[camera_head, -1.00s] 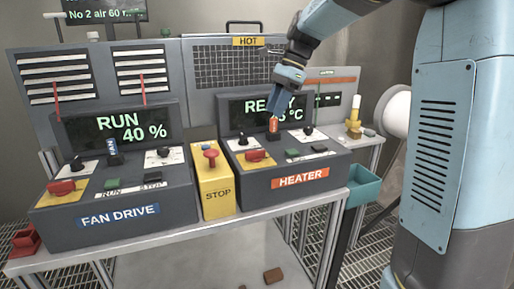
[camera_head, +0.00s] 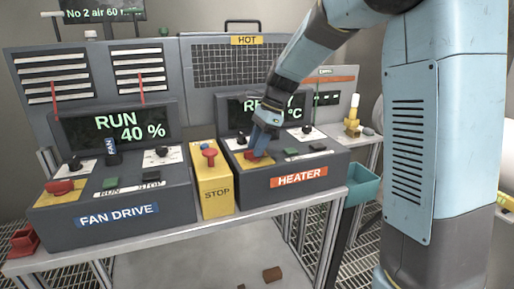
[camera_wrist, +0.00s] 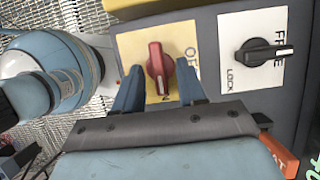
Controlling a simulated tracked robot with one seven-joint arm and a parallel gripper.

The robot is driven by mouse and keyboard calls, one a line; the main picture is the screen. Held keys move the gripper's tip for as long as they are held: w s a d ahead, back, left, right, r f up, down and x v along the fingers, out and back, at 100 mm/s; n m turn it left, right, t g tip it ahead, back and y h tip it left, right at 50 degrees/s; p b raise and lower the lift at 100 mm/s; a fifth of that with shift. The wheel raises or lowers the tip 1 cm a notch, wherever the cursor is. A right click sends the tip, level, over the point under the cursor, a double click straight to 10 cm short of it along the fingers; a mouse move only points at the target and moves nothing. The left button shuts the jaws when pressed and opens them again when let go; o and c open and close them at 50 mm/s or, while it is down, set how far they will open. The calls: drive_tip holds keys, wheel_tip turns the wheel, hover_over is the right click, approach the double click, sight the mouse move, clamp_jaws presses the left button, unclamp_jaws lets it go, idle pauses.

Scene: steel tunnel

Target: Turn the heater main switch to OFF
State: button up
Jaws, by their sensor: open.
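The heater main switch is a red rotary knob (camera_head: 257,156) on a yellow plate at the left of the heater console (camera_head: 290,185). In the wrist view the red knob (camera_wrist: 157,67) stands between my two blue fingertips, with a gap on each side. Its handle runs nearly vertical in that picture. The letters "OFF" show to its right, and an "N" shows below it, partly hidden. My gripper (camera_head: 262,143) is open and points down over the knob. It also shows in the wrist view (camera_wrist: 158,76).
A black knob (camera_wrist: 264,52) on a white plate sits beside the switch. A yellow STOP box (camera_head: 213,187) with a red button stands left of the heater console. The fan drive console (camera_head: 115,207) is farther left. A teal bin (camera_head: 362,185) hangs at the right.

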drive_tip(key=shift+a+f, duration=0.2)
drive_tip(key=shift+f, duration=0.25)
drive_tip(key=shift+c, duration=0.4)
clamp_jaws()
